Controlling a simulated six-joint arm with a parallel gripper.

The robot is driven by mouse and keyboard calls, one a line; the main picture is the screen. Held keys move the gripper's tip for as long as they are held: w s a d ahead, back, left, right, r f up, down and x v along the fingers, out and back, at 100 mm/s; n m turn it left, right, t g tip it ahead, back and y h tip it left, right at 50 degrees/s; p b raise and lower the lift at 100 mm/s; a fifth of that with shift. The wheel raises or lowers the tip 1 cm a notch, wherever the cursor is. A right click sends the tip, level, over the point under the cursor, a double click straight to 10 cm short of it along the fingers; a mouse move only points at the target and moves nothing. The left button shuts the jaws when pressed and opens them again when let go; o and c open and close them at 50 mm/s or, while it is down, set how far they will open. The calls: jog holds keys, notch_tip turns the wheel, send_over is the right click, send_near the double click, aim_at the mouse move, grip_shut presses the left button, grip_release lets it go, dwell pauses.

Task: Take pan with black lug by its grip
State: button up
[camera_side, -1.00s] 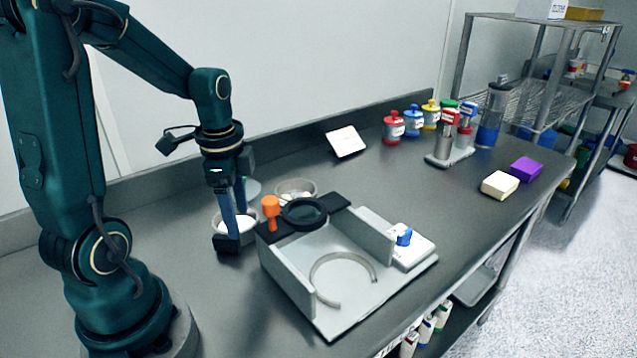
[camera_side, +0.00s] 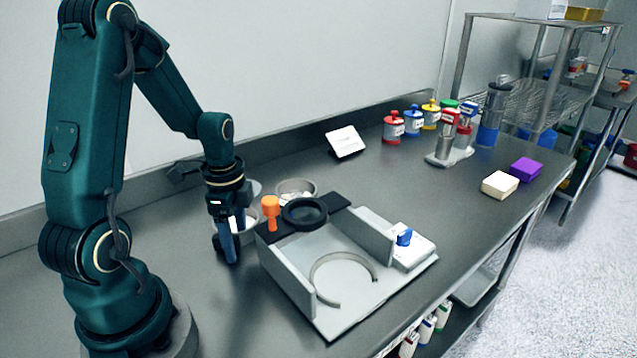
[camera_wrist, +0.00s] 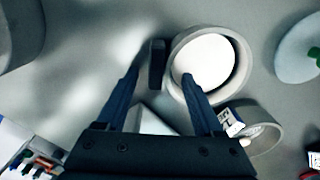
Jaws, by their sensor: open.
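The pan with the black lug is a round grey pan (camera_wrist: 241,76) holding white material. In the wrist view its black lug (camera_wrist: 157,62) sticks out on the left side. My gripper (camera_wrist: 161,76) is open, with its dark blue fingers pointing down. In that view the lug appears between the two fingertips, and the right fingertip overlaps the pan's inside. Contact cannot be told. In the side view the pan (camera_side: 251,228) stands left of the sifter fixture, partly hidden by my gripper (camera_side: 226,250), which reaches low beside it.
A grey fixture (camera_side: 285,282) with a black ring (camera_side: 305,213) and an orange knob (camera_side: 270,208) stands close on the right. Another round pan (camera_side: 297,184) is behind it. A white box with a blue knob (camera_side: 404,237) is farther right. The bench front left is clear.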

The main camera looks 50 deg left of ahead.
grip_shut()
